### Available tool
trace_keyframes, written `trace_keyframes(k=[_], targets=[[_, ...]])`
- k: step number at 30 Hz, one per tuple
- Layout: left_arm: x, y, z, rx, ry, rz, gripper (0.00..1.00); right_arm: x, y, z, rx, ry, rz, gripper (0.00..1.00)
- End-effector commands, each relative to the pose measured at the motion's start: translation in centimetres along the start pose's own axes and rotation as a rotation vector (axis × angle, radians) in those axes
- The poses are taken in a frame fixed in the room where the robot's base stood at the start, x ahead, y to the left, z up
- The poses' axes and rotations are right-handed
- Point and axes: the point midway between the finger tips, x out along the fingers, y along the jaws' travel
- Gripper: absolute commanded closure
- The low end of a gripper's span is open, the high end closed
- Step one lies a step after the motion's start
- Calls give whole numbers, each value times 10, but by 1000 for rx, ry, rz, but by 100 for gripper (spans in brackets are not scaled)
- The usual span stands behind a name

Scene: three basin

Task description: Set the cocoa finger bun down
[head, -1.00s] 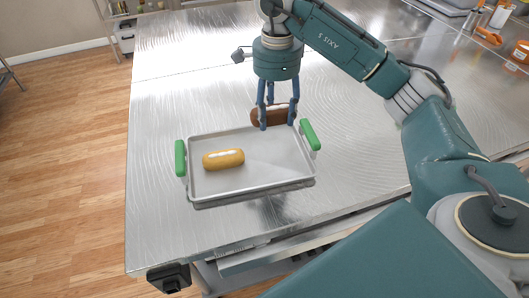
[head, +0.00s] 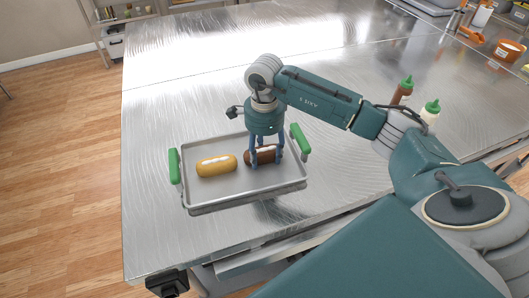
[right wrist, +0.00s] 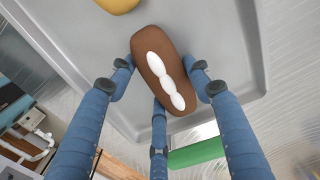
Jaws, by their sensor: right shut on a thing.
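The cocoa finger bun (head: 262,155) is brown with a line of white cream on top. It is over the right part of a grey tray (head: 225,190) with green handles, low at the tray floor; I cannot tell if it touches. My right gripper (head: 266,158) points down and is shut on the bun. In the right wrist view the blue fingers (right wrist: 165,88) are around the bun (right wrist: 165,70), above the grey tray (right wrist: 225,30). A yellow finger bun (head: 216,165) lies in the tray's left part. My left gripper is out of view.
The tray stands on a shiny metal table (head: 160,120) near its front edge. Two bottles with green caps, one brown (head: 402,91) and one white (head: 430,112), stand behind my right arm. An orange container (head: 508,50) is at the far right.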

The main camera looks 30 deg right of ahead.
Motion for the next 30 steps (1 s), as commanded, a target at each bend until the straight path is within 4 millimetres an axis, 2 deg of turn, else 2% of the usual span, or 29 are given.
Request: trace_keyframes(k=[6, 7, 9, 17, 20, 22, 26, 30], targets=[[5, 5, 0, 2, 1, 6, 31, 5, 0, 0, 0, 0, 0, 76], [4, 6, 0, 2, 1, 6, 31, 3, 0, 0, 0, 0, 0, 44], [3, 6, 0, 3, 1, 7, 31, 3, 0, 0, 0, 0, 1, 31], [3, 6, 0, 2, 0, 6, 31, 2, 0, 0, 0, 0, 1, 31], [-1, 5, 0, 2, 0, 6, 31, -2, 0, 0, 0, 0, 1, 31], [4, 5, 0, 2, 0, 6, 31, -6, -1, 0, 0, -1, -2, 31], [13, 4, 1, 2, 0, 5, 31, -28, -2, 0, -1, -1, -6, 31], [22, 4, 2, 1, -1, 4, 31, -59, -2, 1, -1, -2, -6, 31]])
